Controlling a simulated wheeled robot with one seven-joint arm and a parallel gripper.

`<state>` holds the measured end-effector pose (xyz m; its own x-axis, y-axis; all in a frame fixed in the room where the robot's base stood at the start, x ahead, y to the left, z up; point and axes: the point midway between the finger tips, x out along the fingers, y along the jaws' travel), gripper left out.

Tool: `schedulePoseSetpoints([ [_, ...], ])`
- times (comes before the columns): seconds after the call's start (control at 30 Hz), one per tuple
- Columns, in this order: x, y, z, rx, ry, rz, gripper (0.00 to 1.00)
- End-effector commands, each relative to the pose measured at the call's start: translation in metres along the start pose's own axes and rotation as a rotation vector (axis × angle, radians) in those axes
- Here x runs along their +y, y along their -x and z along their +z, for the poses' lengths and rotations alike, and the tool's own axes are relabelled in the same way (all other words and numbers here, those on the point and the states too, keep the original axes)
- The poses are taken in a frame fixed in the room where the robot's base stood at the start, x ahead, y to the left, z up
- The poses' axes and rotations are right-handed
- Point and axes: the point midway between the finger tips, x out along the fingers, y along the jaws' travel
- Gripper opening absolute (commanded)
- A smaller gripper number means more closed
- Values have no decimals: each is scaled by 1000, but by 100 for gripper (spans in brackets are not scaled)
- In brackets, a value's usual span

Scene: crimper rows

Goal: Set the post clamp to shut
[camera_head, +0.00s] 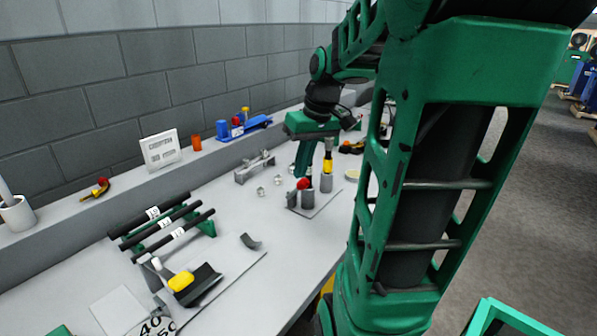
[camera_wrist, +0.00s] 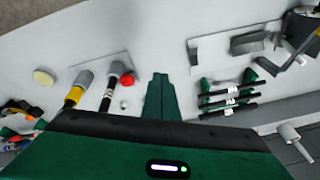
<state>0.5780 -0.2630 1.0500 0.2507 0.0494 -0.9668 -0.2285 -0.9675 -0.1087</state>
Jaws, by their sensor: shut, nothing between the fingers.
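I take the post clamp to be the grey holder (camera_head: 308,198) with a red knob (camera_head: 303,184), on a pale plate at the centre of the head view. In the wrist view its grey sleeve (camera_wrist: 115,69) sits around a dark post (camera_wrist: 106,99), with the red knob (camera_wrist: 126,81) beside it. I cannot tell how the clamp is set. A second sleeve (camera_head: 326,182) holds a yellow-and-black post (camera_head: 328,162). My gripper (camera_head: 299,174) is shut and empty, fingers pointing down. It appears above the clamp, apart from the knob; its fingers also show in the wrist view (camera_wrist: 159,78).
A rack of black labelled bars (camera_head: 160,225) and a yellow-handled device (camera_head: 181,281) stand at the near left. A metal fixture (camera_head: 254,167) and small rings (camera_head: 262,191) lie left of the clamp. A raised ledge (camera_head: 90,208) runs along the wall. The bench between is clear.

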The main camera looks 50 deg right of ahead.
Motion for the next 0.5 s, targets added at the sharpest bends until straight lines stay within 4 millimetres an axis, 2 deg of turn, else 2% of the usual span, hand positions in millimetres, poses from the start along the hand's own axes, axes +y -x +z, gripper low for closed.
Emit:
schedulePoseSetpoints([
  [0.03,15,4,-19,25,26,-10,0],
  [0.1,29,9,-42,63,78,-28,0],
  [0.2,48,17,-66,110,140,-48,0],
  [0.3,62,23,-82,148,190,-63,0],
  [0.5,74,27,-95,182,236,-75,0],
])
